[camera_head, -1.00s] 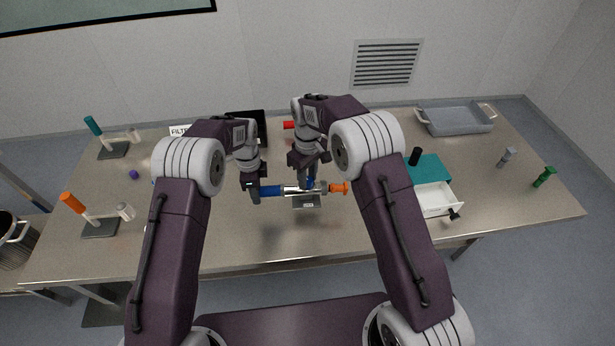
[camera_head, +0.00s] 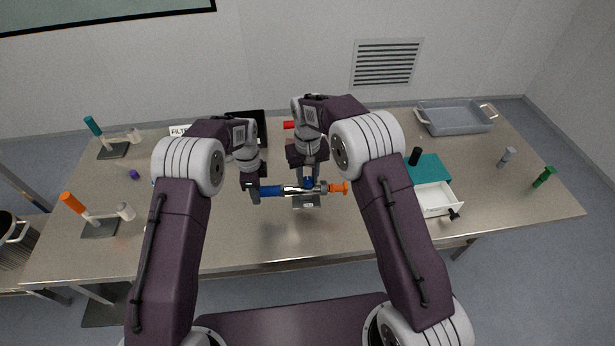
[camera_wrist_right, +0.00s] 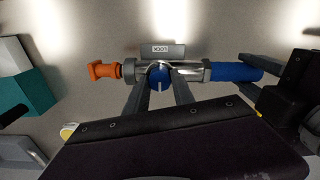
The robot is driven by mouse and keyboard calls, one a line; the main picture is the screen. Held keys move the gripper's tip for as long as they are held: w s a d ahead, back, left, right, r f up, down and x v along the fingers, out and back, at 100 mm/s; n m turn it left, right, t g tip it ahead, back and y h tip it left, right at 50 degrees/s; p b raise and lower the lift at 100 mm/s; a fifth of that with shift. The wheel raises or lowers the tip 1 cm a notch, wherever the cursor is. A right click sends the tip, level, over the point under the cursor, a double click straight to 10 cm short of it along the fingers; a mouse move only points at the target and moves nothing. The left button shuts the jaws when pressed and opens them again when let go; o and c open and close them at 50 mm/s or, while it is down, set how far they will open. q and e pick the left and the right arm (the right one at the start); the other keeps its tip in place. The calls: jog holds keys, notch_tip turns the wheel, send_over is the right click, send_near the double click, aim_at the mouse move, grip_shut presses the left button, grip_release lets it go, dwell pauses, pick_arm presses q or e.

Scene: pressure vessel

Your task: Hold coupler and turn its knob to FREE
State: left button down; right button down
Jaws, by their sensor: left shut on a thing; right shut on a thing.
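The coupler lies level above the table, with a silver body (camera_head: 292,189), a blue grip (camera_head: 271,191) on its left end and an orange end (camera_head: 339,188) on its right. My left gripper (camera_head: 252,192) is shut on the blue grip. My right gripper (camera_head: 309,180) comes from above and is shut on the blue knob (camera_wrist_right: 158,77) on the silver body. A grey plate (camera_wrist_right: 162,51) beside the coupler carries a label that seems to read LOCK, upside down.
A teal box (camera_head: 428,168) with an open white drawer (camera_head: 436,200) stands to the right. A grey tray (camera_head: 455,120) is at the back right. Stands with teal (camera_head: 93,126) and orange (camera_head: 73,203) handles are at the left. The front of the table is clear.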

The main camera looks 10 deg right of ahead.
aim_at(308, 179)
dwell(0.4)
jog(key=c, duration=1.1)
grip_release()
jog(key=shift+o, duration=0.2)
notch_tip(308, 179, up, 12)
pick_arm(q)
jog(key=c, duration=0.9)
grip_release()
jog(key=shift+c, duration=0.2)
jog(key=shift+r, duration=0.1)
